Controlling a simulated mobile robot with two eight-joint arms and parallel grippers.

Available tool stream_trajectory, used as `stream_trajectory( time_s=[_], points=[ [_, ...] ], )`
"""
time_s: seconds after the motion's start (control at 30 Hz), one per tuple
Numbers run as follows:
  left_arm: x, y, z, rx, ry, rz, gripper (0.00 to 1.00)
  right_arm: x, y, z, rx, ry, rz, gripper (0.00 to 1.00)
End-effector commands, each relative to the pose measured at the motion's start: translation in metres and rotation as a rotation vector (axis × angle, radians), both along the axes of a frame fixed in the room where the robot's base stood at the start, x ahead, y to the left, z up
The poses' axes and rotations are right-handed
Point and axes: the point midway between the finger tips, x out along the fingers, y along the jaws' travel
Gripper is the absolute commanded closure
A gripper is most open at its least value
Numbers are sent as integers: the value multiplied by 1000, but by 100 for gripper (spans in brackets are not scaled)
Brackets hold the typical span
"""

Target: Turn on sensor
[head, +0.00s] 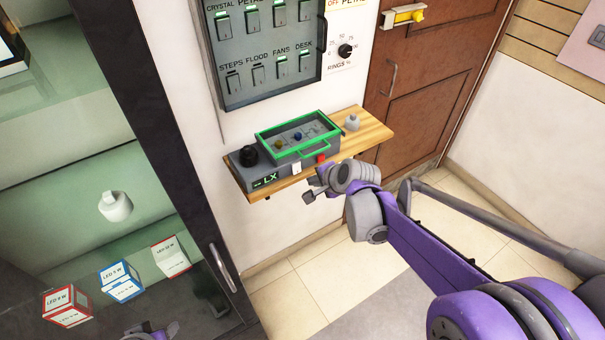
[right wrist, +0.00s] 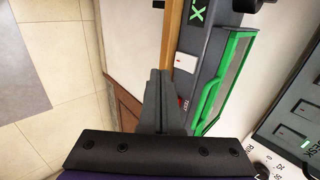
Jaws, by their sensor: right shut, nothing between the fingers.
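A grey sensor box (head: 284,174) with a green "LX" display sits on a wooden wall shelf (head: 372,131). Its front has a white switch (head: 297,168) and a red button (head: 320,158). A green-framed clear lid with a handle is on top. In the right wrist view, the white switch (right wrist: 185,62) and the green frame (right wrist: 232,75) show beyond the fingers. My right gripper (head: 311,189) is shut and empty, just in front of the shelf below the switch. Its fingers partly hide the red button in the wrist view; contact is unclear. A purple-grey part at the bottom edge may be my left gripper (head: 150,332).
A grey switch panel (head: 265,50) and a ring dial (head: 345,51) are on the wall above. A white bulb-like item (head: 352,122) stands at the shelf's right. A brown door (head: 430,70) is behind. A glass cabinet (head: 120,180) with lamp boxes fills the left.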

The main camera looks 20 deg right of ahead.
Motion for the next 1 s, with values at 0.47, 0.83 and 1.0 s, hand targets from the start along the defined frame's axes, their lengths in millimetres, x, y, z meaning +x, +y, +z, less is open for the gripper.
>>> stream_trajectory(
  time_s=[0.47,0.83,1.0],
  points=[
    [3,0,6,0,-5,0,50,54,8,-21,0,0,0,100],
    [2,0,5,0,-4,0,50,56,8,-23,0,1,0,100],
    [0,0,1,0,-1,0,50,59,8,-25,0,0,0,100]
  ],
)
